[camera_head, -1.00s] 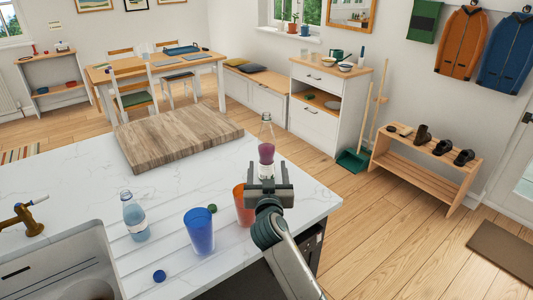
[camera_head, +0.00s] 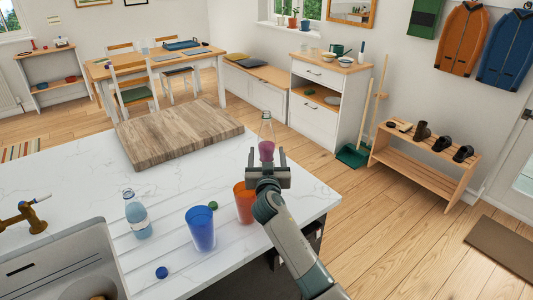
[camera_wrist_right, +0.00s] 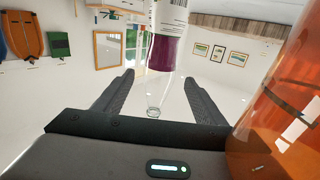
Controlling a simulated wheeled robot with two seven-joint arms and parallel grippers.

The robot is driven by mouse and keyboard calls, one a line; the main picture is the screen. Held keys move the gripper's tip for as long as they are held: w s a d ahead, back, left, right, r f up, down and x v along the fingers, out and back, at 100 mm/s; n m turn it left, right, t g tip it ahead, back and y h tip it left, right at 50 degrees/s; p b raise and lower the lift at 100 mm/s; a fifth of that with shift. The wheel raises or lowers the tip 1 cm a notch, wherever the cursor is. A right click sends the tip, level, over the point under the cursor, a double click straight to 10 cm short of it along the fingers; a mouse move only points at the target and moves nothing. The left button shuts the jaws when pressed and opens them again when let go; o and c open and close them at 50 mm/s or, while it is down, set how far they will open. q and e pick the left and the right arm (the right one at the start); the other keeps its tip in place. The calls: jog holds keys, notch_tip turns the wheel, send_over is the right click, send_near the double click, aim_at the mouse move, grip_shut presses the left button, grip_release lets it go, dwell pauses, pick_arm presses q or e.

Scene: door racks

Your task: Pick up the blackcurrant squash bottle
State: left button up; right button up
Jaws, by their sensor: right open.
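The blackcurrant squash bottle (camera_head: 266,149) is clear with dark purple contents. It stands upright at the far right part of the white worktop, its base hidden behind my right gripper (camera_head: 267,165). In the right wrist view the bottle (camera_wrist_right: 166,50) appears upside down, between and beyond the two dark fingers of my right gripper (camera_wrist_right: 160,92). The fingers are open and spaced either side of it, and I see no contact. My left gripper is not in view.
An orange cup (camera_head: 243,204) stands close beside my right gripper and looms in the wrist view (camera_wrist_right: 275,110). A blue cup (camera_head: 200,230), a bluish bottle (camera_head: 137,217) and a wooden board (camera_head: 180,136) share the worktop. The sink (camera_head: 60,268) is at left.

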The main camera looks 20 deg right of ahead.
aim_at(267, 147)
jog(key=shift+p+x, duration=0.5)
jog(key=shift+x, duration=1.9)
jog(key=c, duration=1.5)
